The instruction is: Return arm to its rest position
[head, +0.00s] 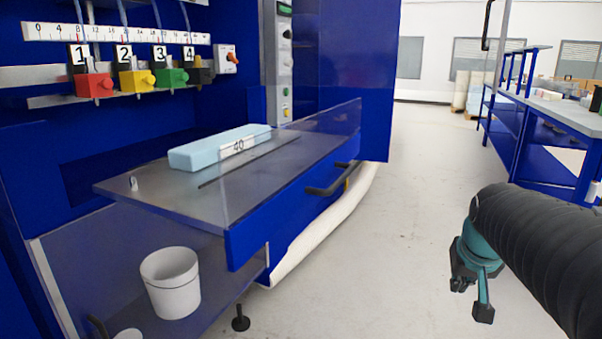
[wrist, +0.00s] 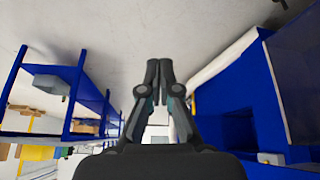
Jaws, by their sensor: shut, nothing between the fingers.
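My gripper shows in the wrist view (wrist: 158,66) with its two dark fingers together and nothing between them. In the head view, my dark arm with teal parts comes in from the lower right, over the open floor and apart from the machine. A light blue foam block (head: 215,148) with a label reading about 40 lies on the grey metal table (head: 245,185) of the blue machine.
A white bucket (head: 171,283) stands on the lower shelf. A dark handle (head: 331,181) sticks out from the table's front. Coloured numbered blocks (head: 95,84) hang above. A blue workbench (head: 540,125) stands at the right. The floor (head: 400,225) between is clear.

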